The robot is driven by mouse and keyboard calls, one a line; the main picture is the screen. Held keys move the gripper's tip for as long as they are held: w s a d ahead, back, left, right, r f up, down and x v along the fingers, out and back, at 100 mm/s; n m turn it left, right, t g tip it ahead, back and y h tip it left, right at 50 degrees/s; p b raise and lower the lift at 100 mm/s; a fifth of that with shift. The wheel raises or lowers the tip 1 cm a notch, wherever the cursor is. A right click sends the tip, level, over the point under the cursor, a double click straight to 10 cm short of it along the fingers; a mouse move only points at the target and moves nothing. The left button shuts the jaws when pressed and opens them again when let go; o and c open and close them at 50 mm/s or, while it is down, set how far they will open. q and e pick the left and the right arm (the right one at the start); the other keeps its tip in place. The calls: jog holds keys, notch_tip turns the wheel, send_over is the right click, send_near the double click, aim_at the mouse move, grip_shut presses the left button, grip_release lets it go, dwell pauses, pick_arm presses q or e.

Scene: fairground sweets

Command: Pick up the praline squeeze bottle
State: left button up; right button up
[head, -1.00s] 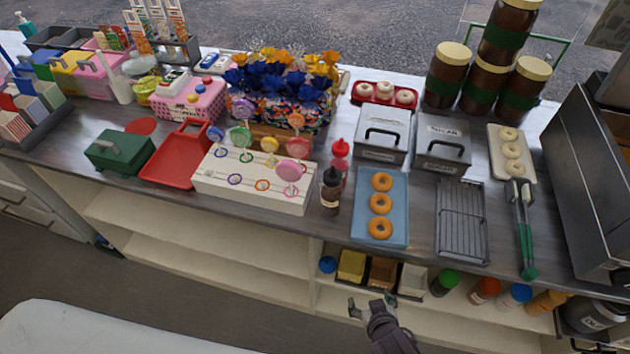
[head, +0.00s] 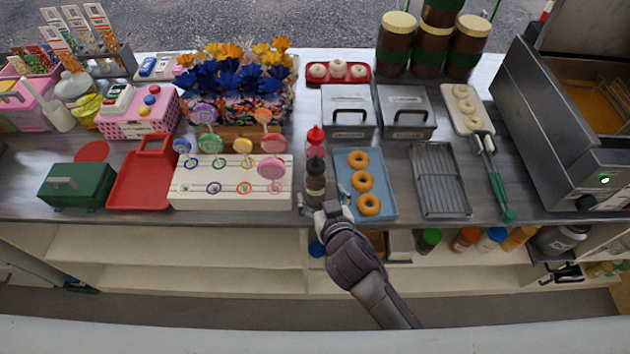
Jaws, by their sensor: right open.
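A dark brown squeeze bottle (head: 315,183) with a black tip stands upright near the counter's front edge; it looks like the praline bottle, but its label is too small to read. My right gripper (head: 322,199) is open at the bottle's lower part, with one finger to its left and the other to its right. I cannot tell whether the fingers touch it. The bottle's base is partly hidden by the gripper. My left gripper is not in view.
A red squeeze bottle (head: 315,142) stands directly behind the brown one. A white lollipop stand (head: 185,197) is close on the left, and a blue tray (head: 381,206) with doughnuts is close on the right. Steel lidded boxes (head: 347,103) stand farther back.

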aim_at(318, 190)
jog(key=shift+w, duration=0.2)
jog(key=shift+w+a, duration=0.1)
jog(key=shift+w, duration=0.1)
jog(key=shift+p+x, duration=0.8)
jog(key=shift+x, duration=1.6)
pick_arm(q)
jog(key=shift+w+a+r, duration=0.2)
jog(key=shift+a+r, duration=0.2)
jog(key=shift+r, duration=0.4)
pick_arm(e)
jog(key=shift+s, duration=0.1)
jog(key=shift+c, duration=0.2)
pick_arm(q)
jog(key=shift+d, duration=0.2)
pick_arm(e)
jog(key=shift+r, duration=0.1)
jog(key=c, duration=0.9)
